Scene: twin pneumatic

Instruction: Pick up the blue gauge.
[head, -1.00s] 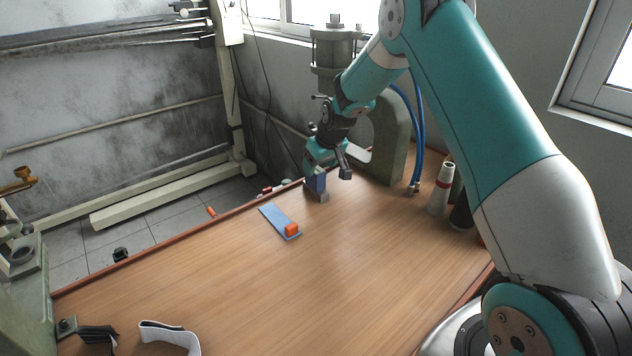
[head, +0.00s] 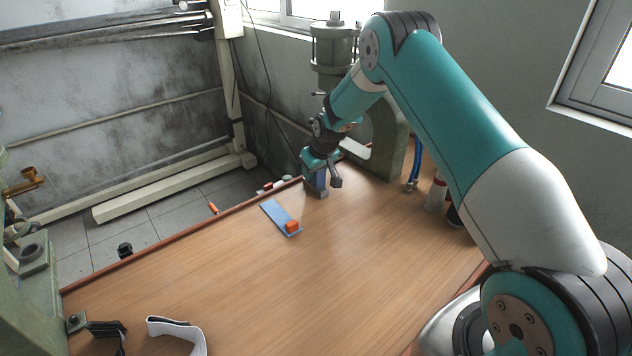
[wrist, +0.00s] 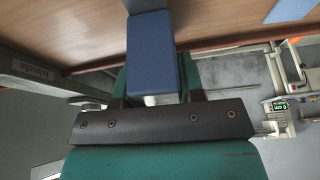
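The blue gauge (head: 315,182), a small blue block with a grey lower part, stands on the wooden table near its far edge. In the wrist view its blue body (wrist: 152,52) fills the upper middle, straight in front of my gripper. My gripper (head: 325,178) is low over the gauge, its visible dark finger hanging just right of the block. That finger looks apart from the gauge, so I take the gripper as open. The other finger is hidden in the head view.
A light blue plate (head: 272,211) with an orange block (head: 292,226) lies left of the gauge. A green press (head: 388,140) stands behind. A pale cone (head: 435,195) and blue hoses are to the right. A white strap (head: 185,333) lies at front left; the table's middle is clear.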

